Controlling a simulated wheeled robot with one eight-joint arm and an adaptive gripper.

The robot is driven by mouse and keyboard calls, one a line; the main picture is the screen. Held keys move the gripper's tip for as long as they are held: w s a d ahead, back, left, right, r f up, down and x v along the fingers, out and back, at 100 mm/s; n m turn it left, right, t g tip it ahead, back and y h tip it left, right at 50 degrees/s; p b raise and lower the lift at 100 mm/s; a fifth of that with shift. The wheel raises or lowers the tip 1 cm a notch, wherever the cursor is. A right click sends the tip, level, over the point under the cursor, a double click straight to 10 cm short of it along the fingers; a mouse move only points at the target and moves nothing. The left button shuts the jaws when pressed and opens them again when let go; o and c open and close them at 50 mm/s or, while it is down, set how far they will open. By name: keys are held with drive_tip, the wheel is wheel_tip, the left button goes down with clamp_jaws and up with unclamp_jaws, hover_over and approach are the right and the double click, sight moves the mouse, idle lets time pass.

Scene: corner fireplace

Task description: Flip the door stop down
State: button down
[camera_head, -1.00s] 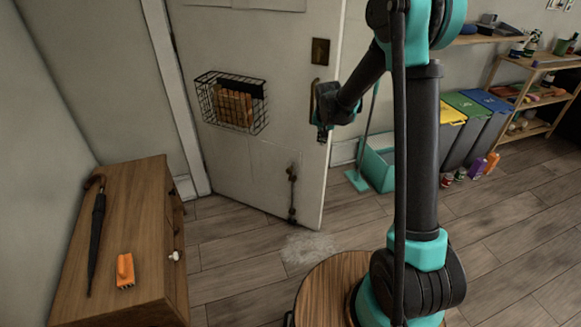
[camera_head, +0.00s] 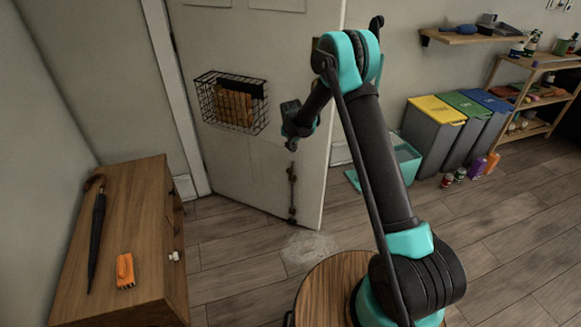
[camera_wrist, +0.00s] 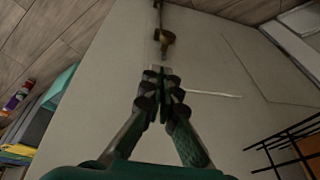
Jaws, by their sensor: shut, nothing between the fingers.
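The door stop (camera_head: 292,192) is a thin dark metal piece standing upright along the lower part of the white door (camera_head: 255,180). In the wrist view it shows at the top as a rod with a brownish knob at its near end (camera_wrist: 165,38). My gripper (camera_head: 291,145) is just above the door stop in the head view, pointing down in front of the door. In the wrist view the fingers (camera_wrist: 160,74) are together and empty, pointing at the knob. A small gap shows between fingertips and knob; I cannot tell the depth exactly.
A wire basket (camera_head: 231,102) hangs on the door left of my gripper. A wooden cabinet (camera_head: 135,225) with an umbrella and an orange brush stands at left. Bins (camera_head: 432,135) and a teal tub (camera_head: 408,162) stand at right.

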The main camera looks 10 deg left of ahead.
hover_over(291, 171)
wheel_tip(291, 171, down, 12)
drive_tip(key=shift+d+r, duration=0.1)
drive_tip(key=shift+a+f, duration=0.2)
drive_tip(key=shift+f, duration=0.55)
drive_tip(key=shift+f, duration=1.75)
